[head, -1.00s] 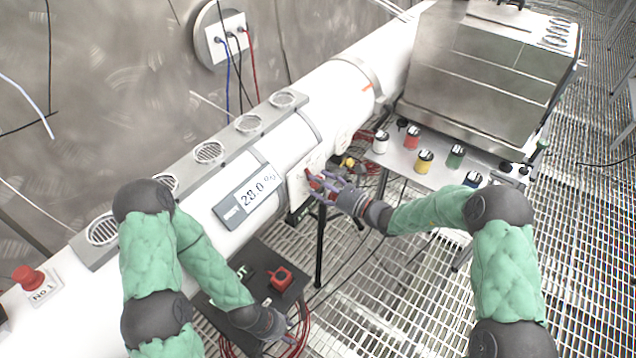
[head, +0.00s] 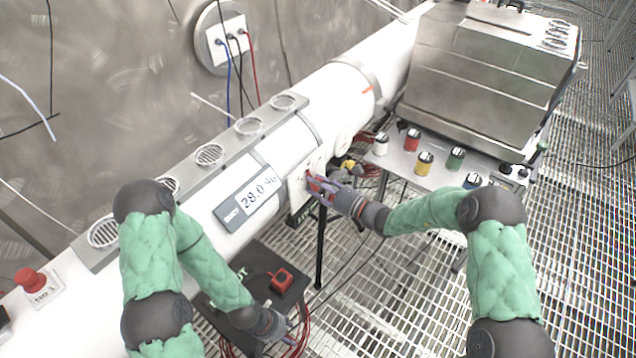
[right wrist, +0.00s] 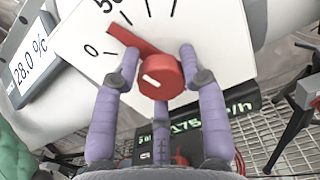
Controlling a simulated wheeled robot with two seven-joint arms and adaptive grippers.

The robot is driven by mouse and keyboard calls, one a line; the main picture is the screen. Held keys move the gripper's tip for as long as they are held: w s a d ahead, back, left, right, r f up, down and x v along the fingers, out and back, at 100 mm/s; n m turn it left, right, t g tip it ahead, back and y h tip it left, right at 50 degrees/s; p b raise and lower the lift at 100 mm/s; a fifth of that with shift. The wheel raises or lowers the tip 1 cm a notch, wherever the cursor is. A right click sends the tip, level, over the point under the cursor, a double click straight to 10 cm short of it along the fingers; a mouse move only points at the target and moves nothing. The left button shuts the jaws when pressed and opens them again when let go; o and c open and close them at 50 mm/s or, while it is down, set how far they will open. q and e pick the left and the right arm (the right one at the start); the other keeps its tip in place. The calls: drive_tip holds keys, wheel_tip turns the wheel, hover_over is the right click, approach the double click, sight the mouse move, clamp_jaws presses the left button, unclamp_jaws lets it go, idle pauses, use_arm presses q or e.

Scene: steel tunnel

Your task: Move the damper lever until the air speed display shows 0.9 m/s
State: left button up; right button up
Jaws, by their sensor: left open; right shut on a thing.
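The damper lever (right wrist: 152,62) is a red pointer with a round red hub on a white dial plate (right wrist: 215,40), just past the 0 mark toward 50. My right gripper (right wrist: 160,58) is shut on it, purple fingers on both sides; in the head view the gripper (head: 318,184) covers most of the lever. A grey-framed display (head: 249,199) on the white duct reads about 28.0 %. A dark display with green digits (right wrist: 200,122) below the dial is partly hidden; "175" and "/h" show. No m/s reading is legible. My left gripper (head: 291,338) is open and empty, low down.
A dark box with a red knob (head: 282,280) stands between my left forearm and a black leg (head: 321,250). Coloured cans (head: 424,162) stand on a white shelf at right. A red button (head: 30,280) is at far left. Grating floor is open at lower middle.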

drive_tip(key=shift+w+d+r, duration=0.1)
drive_tip(key=shift+w+r, duration=0.1)
drive_tip(key=shift+r, duration=0.2)
drive_tip(key=o, duration=1.1)
drive_tip(key=shift+s+f, duration=0.1)
drive_tip(key=shift+f, duration=0.1)
drive_tip(key=v, duration=1.2)
